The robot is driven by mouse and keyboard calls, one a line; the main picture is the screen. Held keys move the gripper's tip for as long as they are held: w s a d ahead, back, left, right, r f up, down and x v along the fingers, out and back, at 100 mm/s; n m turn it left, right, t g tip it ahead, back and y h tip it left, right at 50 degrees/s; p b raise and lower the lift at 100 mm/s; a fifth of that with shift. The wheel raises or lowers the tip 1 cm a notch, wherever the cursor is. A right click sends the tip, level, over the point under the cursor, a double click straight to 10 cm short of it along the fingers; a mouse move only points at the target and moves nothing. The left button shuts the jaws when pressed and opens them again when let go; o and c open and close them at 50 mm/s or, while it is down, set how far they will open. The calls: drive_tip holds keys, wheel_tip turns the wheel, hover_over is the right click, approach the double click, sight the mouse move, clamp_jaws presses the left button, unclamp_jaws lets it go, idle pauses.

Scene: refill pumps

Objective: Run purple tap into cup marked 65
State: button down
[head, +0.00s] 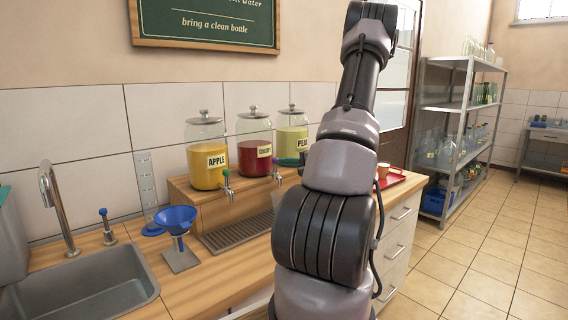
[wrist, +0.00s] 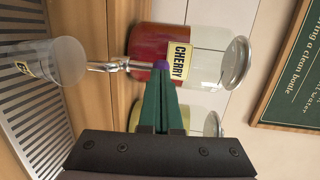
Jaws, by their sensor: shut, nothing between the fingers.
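The cherry dispenser (head: 254,140) holds red drink and stands between the apple and pear ones; it also shows in the wrist view (wrist: 150,45). Its metal tap has a purple handle (wrist: 161,65). My gripper (wrist: 159,78) is shut and empty, with its green fingertips at the purple handle; I cannot tell whether they touch it. The fingers also show in the head view (head: 289,162). A clear cup (wrist: 62,61) stands below the spout over the drip grate, with a yellow label whose number I cannot read. I see no drink in it.
The apple dispenser (head: 205,155) is on the left and the pear dispenser (head: 292,130) on the right. A blue funnel (head: 176,219) on a stand is left of the drip grate (head: 236,233). A red tray (head: 390,180) with a cup lies right of my arm.

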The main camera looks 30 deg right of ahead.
drive_tip(key=shift+w+a, duration=0.1)
drive_tip(key=shift+w, duration=0.15)
drive_tip(key=shift+w+r+g, duration=0.15)
drive_tip(key=shift+w+g, duration=0.1)
drive_tip(key=shift+g, duration=0.15)
drive_tip(key=shift+w+a+r+g+h, duration=0.1)
drive_tip(key=shift+w+r+g+h, duration=0.2)
drive_tip(key=shift+g, duration=0.35)
drive_tip(key=shift+w+a+r+g+h, duration=0.1)
drive_tip(key=shift+w+r+g, duration=0.1)
drive_tip(key=shift+w+g, duration=0.35)
drive_tip(key=shift+w+m+g, duration=0.2)
drive_tip(key=shift+m+g, duration=0.1)
idle(0.6)
